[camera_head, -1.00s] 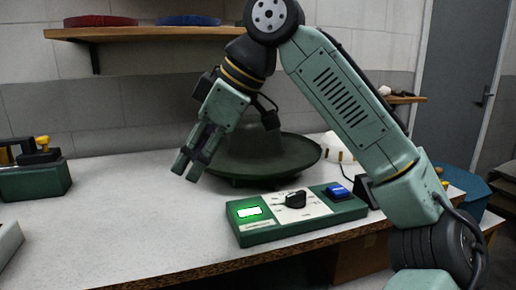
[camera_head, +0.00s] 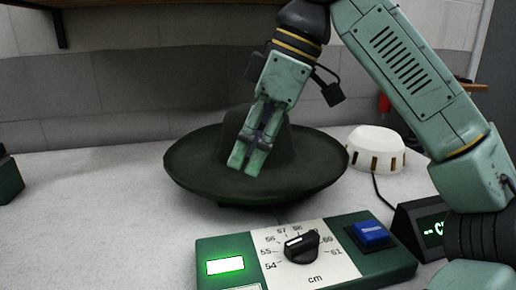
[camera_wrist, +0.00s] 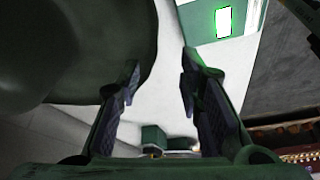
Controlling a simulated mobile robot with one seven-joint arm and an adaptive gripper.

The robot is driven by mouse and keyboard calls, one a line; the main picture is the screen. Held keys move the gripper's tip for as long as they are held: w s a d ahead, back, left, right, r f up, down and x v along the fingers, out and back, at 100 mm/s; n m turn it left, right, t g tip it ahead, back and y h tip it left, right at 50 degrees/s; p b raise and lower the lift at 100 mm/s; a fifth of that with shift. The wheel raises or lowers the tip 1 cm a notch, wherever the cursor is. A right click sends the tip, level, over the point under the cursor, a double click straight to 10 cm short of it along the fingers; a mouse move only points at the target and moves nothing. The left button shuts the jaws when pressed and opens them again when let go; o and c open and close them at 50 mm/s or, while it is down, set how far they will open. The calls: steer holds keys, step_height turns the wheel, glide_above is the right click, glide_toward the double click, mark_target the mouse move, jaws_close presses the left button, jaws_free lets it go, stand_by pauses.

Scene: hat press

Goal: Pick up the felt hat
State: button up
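The felt hat (camera_head: 190,167) is dark green with a wide upturned brim and a raised crown, and it sits upright at the middle of the table. Something dark shows beneath its brim. My gripper (camera_head: 248,164) points down in front of the crown and hides part of it. In the wrist view, my gripper (camera_wrist: 159,88) has its two fingers apart with nothing held between them. The hat (camera_wrist: 75,45) fills the upper left there, beside the left finger. I cannot tell whether they touch.
A green control box (camera_head: 232,247) with a dial, lit screen and blue button stands in front of the hat. A white dome (camera_head: 377,148) and a dark display unit (camera_head: 421,229) stand to the right.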

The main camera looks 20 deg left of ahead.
mark_target(236, 189)
steer(key=x, duration=0.7)
steer(key=shift+w+d+f+b, duration=0.1)
steer(key=shift+w+d+b, duration=0.1)
steer(key=shift+w+b, duration=0.2)
steer(key=shift+c, duration=0.5)
jaws_close()
